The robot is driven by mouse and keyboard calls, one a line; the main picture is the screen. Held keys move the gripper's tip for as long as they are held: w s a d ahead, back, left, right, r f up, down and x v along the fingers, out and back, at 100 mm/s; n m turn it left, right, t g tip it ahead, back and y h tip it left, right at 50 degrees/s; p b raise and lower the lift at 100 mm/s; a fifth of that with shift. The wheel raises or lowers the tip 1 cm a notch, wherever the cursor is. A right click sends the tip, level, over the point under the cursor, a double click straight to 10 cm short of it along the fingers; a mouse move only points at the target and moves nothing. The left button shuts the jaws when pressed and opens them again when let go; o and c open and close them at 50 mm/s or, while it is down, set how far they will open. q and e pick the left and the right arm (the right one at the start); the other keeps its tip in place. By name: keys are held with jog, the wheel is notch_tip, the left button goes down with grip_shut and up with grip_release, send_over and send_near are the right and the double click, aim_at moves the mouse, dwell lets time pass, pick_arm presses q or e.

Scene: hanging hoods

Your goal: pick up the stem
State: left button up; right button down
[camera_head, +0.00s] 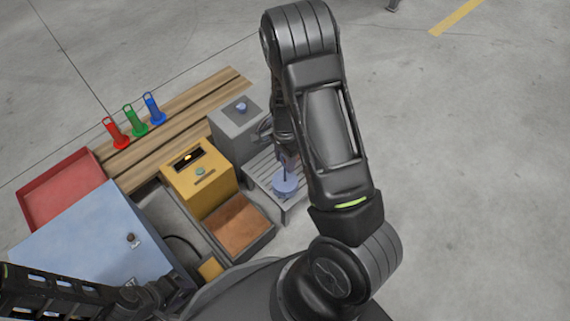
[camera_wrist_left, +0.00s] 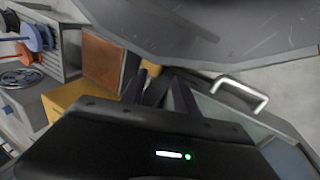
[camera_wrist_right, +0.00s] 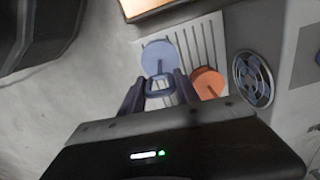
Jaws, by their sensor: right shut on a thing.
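The stem, a blue piece with a round disc (camera_wrist_right: 159,57) and a squared loop handle, is in the right wrist view. My right gripper (camera_wrist_right: 160,88) is shut on its handle. In the head view the blue disc (camera_head: 286,186) shows below my right gripper (camera_head: 284,155), over a grey slatted rack. I cannot tell whether the disc touches the rack. My left gripper (camera_wrist_left: 161,82) is open and looks empty, low beside the light blue box.
The slatted rack (camera_head: 262,178) also bears an orange disc (camera_wrist_right: 208,82). Around it are a grey box (camera_head: 228,124), a yellow box (camera_head: 190,172) and a brown-floored tray (camera_head: 236,226). Red, green and blue tags stand on the wooden boards. A red tray (camera_head: 30,203) lies left.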

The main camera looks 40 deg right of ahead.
notch_tip(320, 180, up, 9)
jog(key=p, duration=0.3)
jog(key=shift+f, duration=0.1)
jog(key=shift+w, duration=0.1)
dwell(0.3)
